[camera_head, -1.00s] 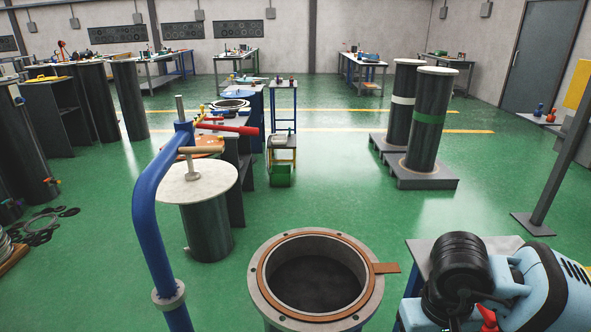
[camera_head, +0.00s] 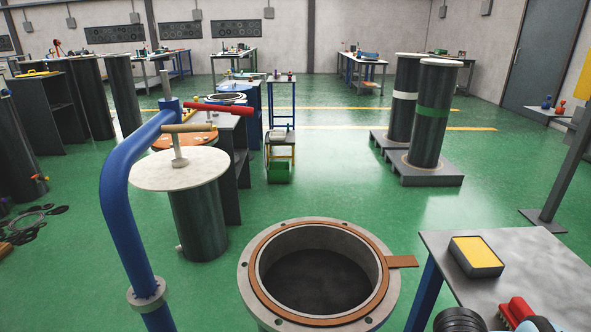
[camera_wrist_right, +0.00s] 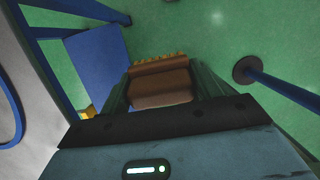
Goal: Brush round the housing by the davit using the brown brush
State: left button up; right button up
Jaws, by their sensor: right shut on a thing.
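The housing (camera_head: 246,280) is an open round cylinder with a pale bolted flange at the bottom centre of the head view. A brown ring (camera_head: 259,263) with a tab on its right lies on the flange. The blue davit (camera_head: 118,215) stands at its left, with a red handle. A pale round lid (camera_head: 150,170) is below the davit's arm, over a dark cylinder. In the right wrist view my right gripper (camera_wrist_right: 160,78) is shut on the brown brush (camera_wrist_right: 160,92), whose yellowish bristles point away from me. The brush is over green floor and a blue surface. My left gripper is not in view.
A grey-topped table (camera_head: 545,270) stands right of the housing, bearing a yellow-topped block (camera_head: 477,253). Red and black parts at its lower edge are cut off. Two dark cylinders on pallets (camera_head: 428,120) stand behind. The green floor between is open.

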jog(key=w+r, duration=1.1)
jog(key=r, duration=0.1)
